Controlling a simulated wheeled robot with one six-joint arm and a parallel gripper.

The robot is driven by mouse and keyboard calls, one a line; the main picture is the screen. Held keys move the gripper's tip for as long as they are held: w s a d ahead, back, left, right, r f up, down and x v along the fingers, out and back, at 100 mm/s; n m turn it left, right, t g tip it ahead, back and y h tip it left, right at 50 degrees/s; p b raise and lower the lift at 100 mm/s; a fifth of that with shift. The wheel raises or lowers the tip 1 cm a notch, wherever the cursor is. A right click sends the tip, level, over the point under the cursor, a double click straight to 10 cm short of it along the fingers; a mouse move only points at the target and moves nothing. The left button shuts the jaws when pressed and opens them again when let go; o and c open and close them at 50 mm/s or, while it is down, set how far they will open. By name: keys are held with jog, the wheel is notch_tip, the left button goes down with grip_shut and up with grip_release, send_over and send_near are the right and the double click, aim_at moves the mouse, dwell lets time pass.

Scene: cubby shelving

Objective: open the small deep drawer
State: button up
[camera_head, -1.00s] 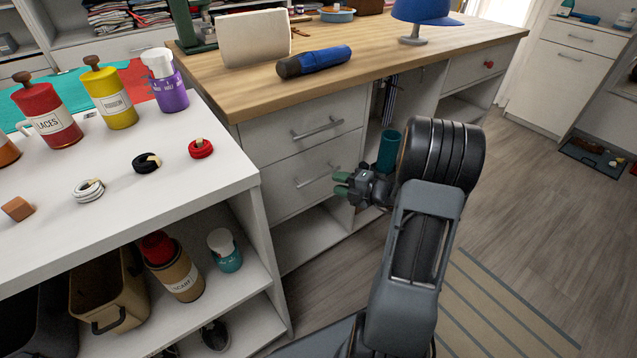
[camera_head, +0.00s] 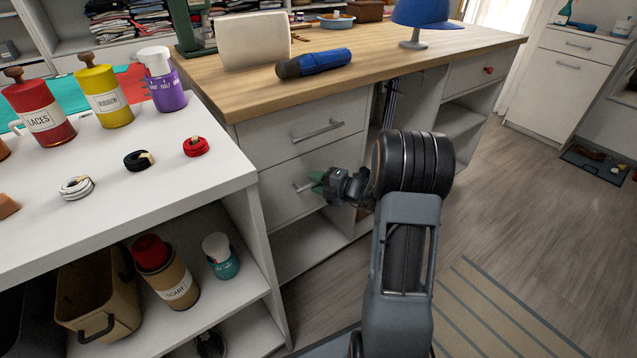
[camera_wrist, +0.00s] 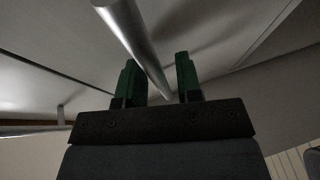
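The workbench has two white drawers with bar handles, an upper drawer (camera_head: 278,128) and a lower drawer (camera_head: 284,203). Both look closed in the head view. My gripper (camera_head: 319,184) is at the front of the lower drawer, at its bar handle (camera_head: 301,187), partly hiding it. In the wrist view, my gripper (camera_wrist: 160,82) has its two green fingers apart. A metal bar handle (camera_wrist: 135,42) runs between them, with gaps visible on both sides. I cannot tell from the frames which drawer is the one named small and deep.
A white shelf unit (camera_head: 235,180) stands close at the left, with jars and lace rolls on top. An open cubby (camera_head: 310,243) lies below the lower drawer. Wooden floor (camera_head: 530,190) is free at the right.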

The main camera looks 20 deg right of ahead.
grip_shut()
